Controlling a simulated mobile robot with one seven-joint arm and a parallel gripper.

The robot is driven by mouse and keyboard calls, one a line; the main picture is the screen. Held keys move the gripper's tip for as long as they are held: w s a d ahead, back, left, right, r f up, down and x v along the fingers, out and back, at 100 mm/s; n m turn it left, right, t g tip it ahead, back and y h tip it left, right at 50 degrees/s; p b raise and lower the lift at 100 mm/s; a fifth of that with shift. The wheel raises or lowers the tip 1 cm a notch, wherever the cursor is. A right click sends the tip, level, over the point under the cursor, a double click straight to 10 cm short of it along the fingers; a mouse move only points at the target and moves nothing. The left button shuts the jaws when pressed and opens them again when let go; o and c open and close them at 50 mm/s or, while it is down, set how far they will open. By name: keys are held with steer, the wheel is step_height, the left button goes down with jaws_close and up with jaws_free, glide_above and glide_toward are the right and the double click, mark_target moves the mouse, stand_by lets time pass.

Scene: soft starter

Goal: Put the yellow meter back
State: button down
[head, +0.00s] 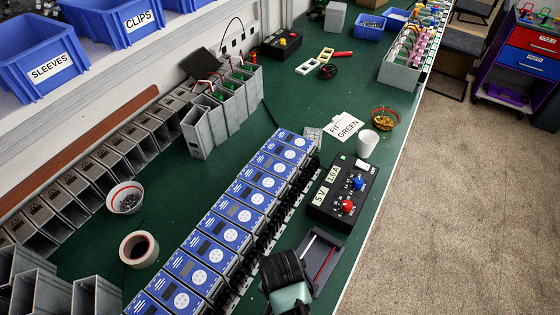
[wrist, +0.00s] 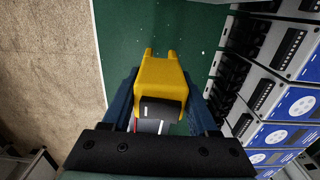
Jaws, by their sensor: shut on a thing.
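The yellow meter (wrist: 160,76) is between the two blue fingers of my gripper (wrist: 160,92) in the wrist view, over the green bench top. Two yellow prongs stick out at its upper end. My gripper is shut on it. In the head view my wrist covers the meter and the fingertips. A dark shallow tray (head: 317,262) with a white rod and a red rod lies just right of my wrist there. Dark surfaces with red and white lines show below the yellow body in the wrist view; I cannot tell whether they are tray or meter.
A row of blue-faced starter units (head: 224,232) stands left of my wrist. A black test box (head: 343,193) with red and blue knobs is beyond the tray. A white cup (head: 367,144) and a sign (head: 343,127) lie farther. The bench's right edge is close.

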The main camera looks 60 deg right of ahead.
steer(key=shift+f, duration=1.7)
steer(key=shift+c, duration=0.8)
jaws_free()
steer(key=shift+f, duration=0.15)
